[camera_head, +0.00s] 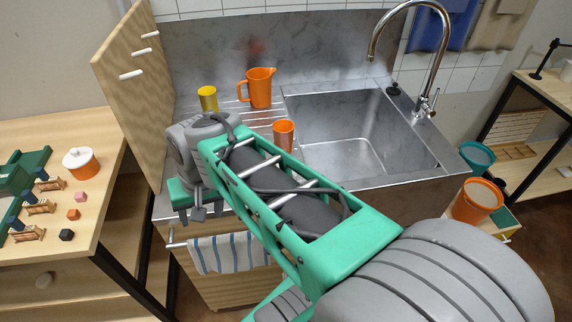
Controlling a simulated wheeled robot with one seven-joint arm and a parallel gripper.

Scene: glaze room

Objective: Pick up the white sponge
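I can make out no white sponge in this view. My arm crosses the middle of the picture and hides part of the drainboard and the counter's front edge. My gripper (191,214) points down at the left front edge of the sink counter (376,181), beside the wooden side panel. Its fingers are small and partly covered by the wrist, so I cannot tell whether they are open or shut, or whether they hold anything.
An orange jug (260,88), a yellow cup (208,99) and an orange cup (284,133) stand on the drainboard. The sink basin (340,120) looks empty. A wooden panel (140,95) rises at left. A striped towel (228,253) hangs in front.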

